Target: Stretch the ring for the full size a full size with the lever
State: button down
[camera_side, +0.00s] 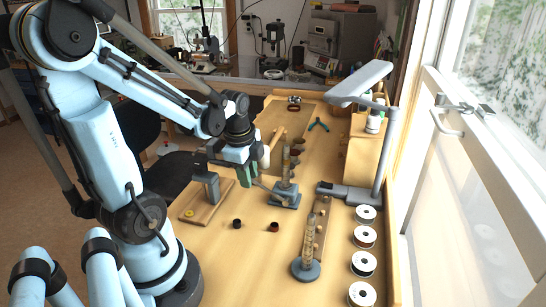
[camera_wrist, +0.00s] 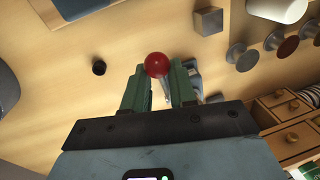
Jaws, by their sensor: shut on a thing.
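The ring stretcher (camera_side: 285,197) stands on the bench with a blue-grey base and an upright brass-coloured post. Its lever (camera_side: 268,191) slants from the base toward my gripper (camera_side: 249,178). In the wrist view, the lever is a silver rod with a red ball knob (camera_wrist: 157,65). The green fingers of my gripper (camera_wrist: 160,84) are on both sides of it, shut on the lever near the knob. A small yellow ring-like piece (camera_side: 189,213) lies on a wooden board. I cannot make out a ring on the stretcher's post.
A grey stand (camera_side: 207,188) rises from the board at left. A graduated mandrel on a round base (camera_side: 306,270) is in front. Wire spools (camera_side: 364,236) line the right edge, near a lamp (camera_side: 381,150).

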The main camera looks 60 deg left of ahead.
jog(key=w+d+r+g+y, duration=0.2)
jog(key=r+y, duration=0.1)
jog(key=shift+w+d+r+g, duration=0.15)
jog(key=shift+w+g, duration=0.1)
jog(key=shift+g, duration=0.15)
jog(key=shift+w+d+r, duration=0.2)
jog(key=shift+w+d, duration=0.15)
jog(key=c, duration=0.9)
grip_release()
jog(key=shift+r, duration=0.15)
jog(key=v, duration=1.1)
jog(key=shift+d+r, duration=0.2)
jog(key=shift+r, duration=0.15)
